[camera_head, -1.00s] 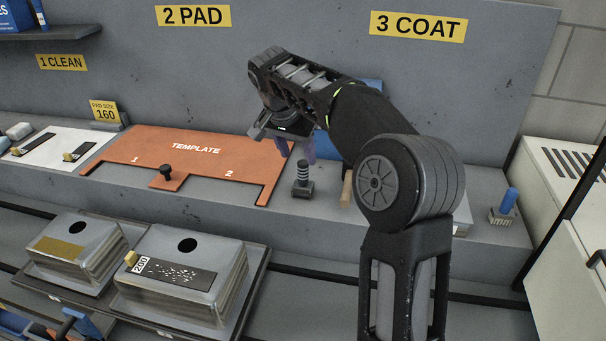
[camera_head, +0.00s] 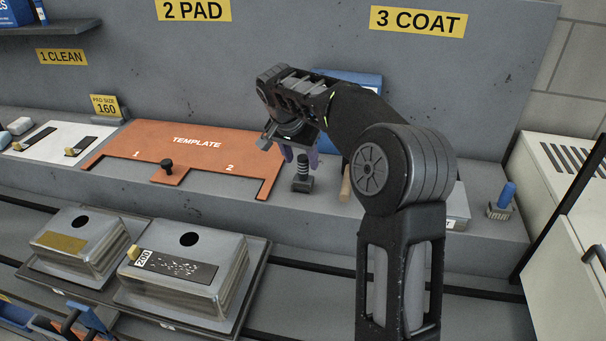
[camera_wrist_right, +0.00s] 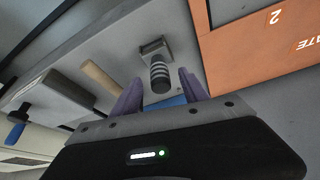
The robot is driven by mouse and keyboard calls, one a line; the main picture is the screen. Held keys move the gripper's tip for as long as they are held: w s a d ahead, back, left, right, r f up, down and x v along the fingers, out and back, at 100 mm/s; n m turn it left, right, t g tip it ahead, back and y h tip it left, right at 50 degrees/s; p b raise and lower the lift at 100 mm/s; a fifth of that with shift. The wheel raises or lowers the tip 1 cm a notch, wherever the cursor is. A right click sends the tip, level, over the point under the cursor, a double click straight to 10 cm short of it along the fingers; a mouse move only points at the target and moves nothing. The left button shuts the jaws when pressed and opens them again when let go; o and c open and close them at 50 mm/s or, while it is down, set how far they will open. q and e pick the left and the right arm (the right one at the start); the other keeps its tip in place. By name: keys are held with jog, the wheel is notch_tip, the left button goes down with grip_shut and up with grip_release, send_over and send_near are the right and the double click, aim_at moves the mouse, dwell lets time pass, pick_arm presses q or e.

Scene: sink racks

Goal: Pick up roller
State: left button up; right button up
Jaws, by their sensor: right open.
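My right gripper (camera_head: 300,156) has two purple fingers, spread apart and empty, pointing down at the shelf. A small dark tool with a ribbed grey-and-black upright handle (camera_head: 303,172) stands on a block base just below the fingers. In the right wrist view the ribbed tool (camera_wrist_right: 159,74) shows just beyond and between the fingertips (camera_wrist_right: 160,88), apart from them. A wooden cylindrical handle (camera_head: 346,183) lies beside it, partly behind my arm; it shows more fully in the wrist view (camera_wrist_right: 101,77). I cannot tell for sure which of these is the roller. My left gripper is out of view.
An orange template (camera_head: 130,148) with a black knob (camera_head: 167,165) lies left of the ribbed tool. A blue-handled brush (camera_head: 507,196) stands at the right end. A blue panel (camera_head: 345,82) is behind my arm. Metal boxes (camera_head: 85,243) sit in front, lower down.

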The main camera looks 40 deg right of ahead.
aim_at(303, 173)
jog(key=shift+x, duration=1.6)
jog(key=shift+r, duration=0.1)
grip_shut()
